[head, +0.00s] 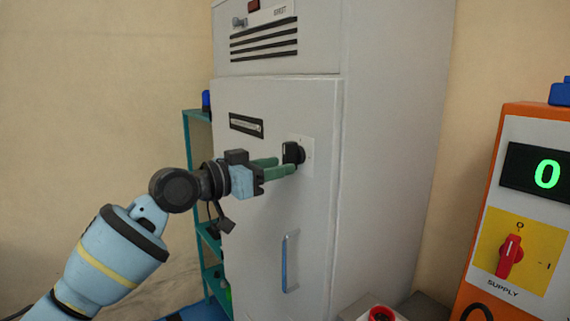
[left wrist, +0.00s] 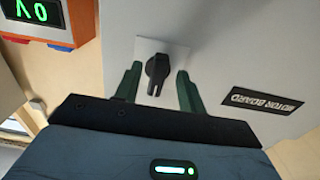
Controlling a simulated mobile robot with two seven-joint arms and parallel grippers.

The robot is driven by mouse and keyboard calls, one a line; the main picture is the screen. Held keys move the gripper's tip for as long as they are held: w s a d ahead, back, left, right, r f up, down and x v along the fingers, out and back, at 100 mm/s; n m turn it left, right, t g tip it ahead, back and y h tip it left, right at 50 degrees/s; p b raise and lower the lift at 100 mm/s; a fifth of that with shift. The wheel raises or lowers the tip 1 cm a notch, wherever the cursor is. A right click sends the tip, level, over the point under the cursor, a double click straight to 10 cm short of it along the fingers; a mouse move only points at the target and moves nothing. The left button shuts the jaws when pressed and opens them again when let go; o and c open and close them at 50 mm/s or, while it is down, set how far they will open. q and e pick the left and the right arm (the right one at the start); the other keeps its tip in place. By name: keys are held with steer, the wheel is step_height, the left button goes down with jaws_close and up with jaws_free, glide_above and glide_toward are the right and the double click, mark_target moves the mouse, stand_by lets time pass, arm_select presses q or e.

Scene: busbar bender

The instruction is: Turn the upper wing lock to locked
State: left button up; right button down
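The wing lock (head: 291,151) is a black knob on a white square plate (head: 307,155) on the grey cabinet door. It is the only wing lock I can make out on this door. In the left wrist view the black wing (left wrist: 157,68) stands roughly upright in the picture, slightly tilted. My left gripper (head: 283,165) is at the lock with its green fingers open. In the left wrist view one finger is on each side of the wing, with a visible gap on both sides. My right gripper is not in view.
A blue door handle (head: 290,262) is below the lock. A dark label plate (head: 246,125) is on the door, left of the lock. An orange supply panel (head: 522,200) with a red switch and a green 0 display stands at the right. A teal shelf (head: 197,180) is behind the cabinet's left side.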

arm_select(q)
steer(key=shift+x, duration=1.45)
jaws_close()
